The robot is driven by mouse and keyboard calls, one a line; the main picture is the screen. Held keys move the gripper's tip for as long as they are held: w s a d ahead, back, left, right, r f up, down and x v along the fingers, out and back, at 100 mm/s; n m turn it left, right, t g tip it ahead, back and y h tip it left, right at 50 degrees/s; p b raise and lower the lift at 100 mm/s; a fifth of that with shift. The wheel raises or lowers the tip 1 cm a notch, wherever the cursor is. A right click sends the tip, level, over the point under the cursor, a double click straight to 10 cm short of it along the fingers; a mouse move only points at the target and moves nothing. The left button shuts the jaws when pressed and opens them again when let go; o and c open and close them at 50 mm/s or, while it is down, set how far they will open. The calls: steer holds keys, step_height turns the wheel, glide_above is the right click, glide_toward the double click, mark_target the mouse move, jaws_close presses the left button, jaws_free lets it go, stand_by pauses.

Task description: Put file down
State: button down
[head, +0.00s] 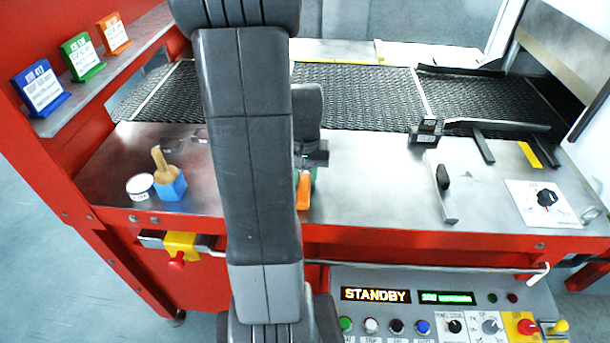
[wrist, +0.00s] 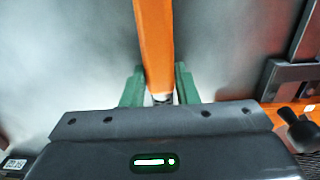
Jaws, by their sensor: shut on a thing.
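The file shows its orange handle (wrist: 154,45) in the wrist view, running up from between the fingers to the top edge. My gripper (wrist: 160,88) has green fingers shut on this handle, one on each side. In the head view the orange handle (head: 304,190) shows just right of my arm, over the front part of the steel worktop. My arm hides most of the gripper there, with a bit of green finger (head: 314,174) visible. The rest of the file is hidden. I cannot tell whether the handle touches the worktop.
The steel worktop (head: 370,170) is bare right of the gripper. A black-handled bracket (head: 443,190) and a dial plate (head: 545,203) are farther right. A blue holder with a wooden tool (head: 170,185) and a white round tin (head: 140,187) stand left. The mesh belt (head: 360,95) runs behind.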

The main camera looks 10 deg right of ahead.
mark_target(305, 178)
steer(key=shift+f, duration=0.25)
steer(key=c, duration=1.1)
jaws_free()
steer(key=shift+s, duration=0.1)
steer(key=shift+r, duration=0.5)
step_height(305, 178, up, 12)
steer(key=shift+f, duration=0.2)
